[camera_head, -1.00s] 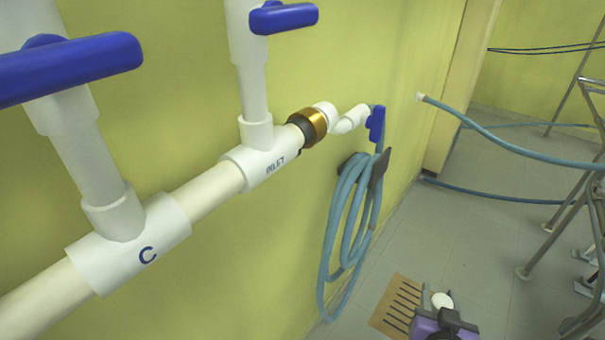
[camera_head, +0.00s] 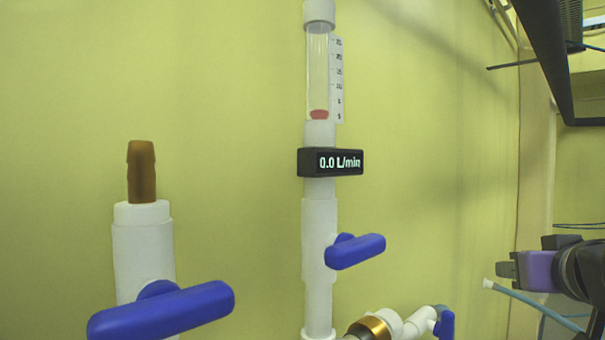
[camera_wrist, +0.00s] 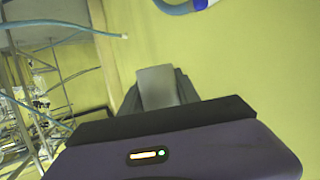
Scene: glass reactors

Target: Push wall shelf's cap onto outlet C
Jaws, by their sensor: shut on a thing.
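Outlet C is the brown barbed nipple (camera_head: 141,172) standing upright and bare on top of the left white pipe, above a blue-handled valve (camera_head: 160,310). The pipe's C label is out of the head view now. My gripper (camera_head: 508,269) is at the right of the head view, pointing left, well to the right of the outlet and lower than it. In the wrist view a pale grey-white cap (camera_wrist: 157,88) sits between the dark fingers, which are shut on it. The head view does not clearly show the cap.
A flowmeter tube (camera_head: 318,75) with a black 0.0 L/min display (camera_head: 330,162) and a blue-handled valve (camera_head: 355,251) stands between my gripper and the outlet. A blue hose (camera_head: 530,302) sticks out below my gripper. The wall above the outlet is clear.

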